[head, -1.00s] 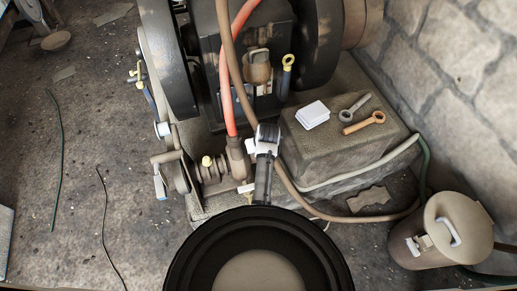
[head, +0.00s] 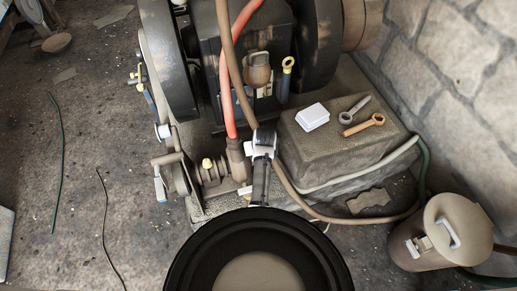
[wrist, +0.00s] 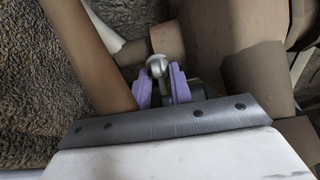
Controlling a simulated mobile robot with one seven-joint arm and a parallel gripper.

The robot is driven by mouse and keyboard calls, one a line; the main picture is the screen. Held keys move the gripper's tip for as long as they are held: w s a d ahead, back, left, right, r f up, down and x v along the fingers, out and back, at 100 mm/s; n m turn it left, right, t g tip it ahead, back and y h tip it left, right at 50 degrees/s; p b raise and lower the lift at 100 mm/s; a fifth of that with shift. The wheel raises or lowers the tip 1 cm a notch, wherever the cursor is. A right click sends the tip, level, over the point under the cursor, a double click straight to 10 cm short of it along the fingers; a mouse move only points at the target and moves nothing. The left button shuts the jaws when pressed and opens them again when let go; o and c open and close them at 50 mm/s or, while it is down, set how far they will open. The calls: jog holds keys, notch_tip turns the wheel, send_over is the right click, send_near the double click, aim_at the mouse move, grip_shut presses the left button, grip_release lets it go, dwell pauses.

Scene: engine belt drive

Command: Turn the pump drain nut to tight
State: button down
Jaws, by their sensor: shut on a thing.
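In the wrist view, the purple fingers of my gripper (wrist: 160,84) are closed around a small grey metal fitting with a rounded end, the pump drain nut (wrist: 157,66). A brown pipe or hose runs close on the left of the fingers, and brown pump body parts (wrist: 255,75) are on the right. In the head view, the brown pump (head: 212,170) sits low at the front of the engine, left of my wrist. My wrist hides the fingers and the nut there. I cannot tell how tight the nut is.
A red hose (head: 226,90) and a brown hose (head: 240,95) come down close to my wrist. A stone block (head: 330,150) on the right carries a white box (head: 312,117) and two spanners (head: 362,118). A lidded canister (head: 425,240) stands front right.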

jog(key=shift+a+m+h+p, duration=0.1)
jog(key=shift+m+h+p, duration=0.45)
jog(key=shift+m, duration=0.55)
jog(key=c, duration=1.5)
grip_release()
jog(key=shift+c, duration=0.2)
jog(key=shift+f+y, duration=0.1)
jog(key=shift+y, duration=0.15)
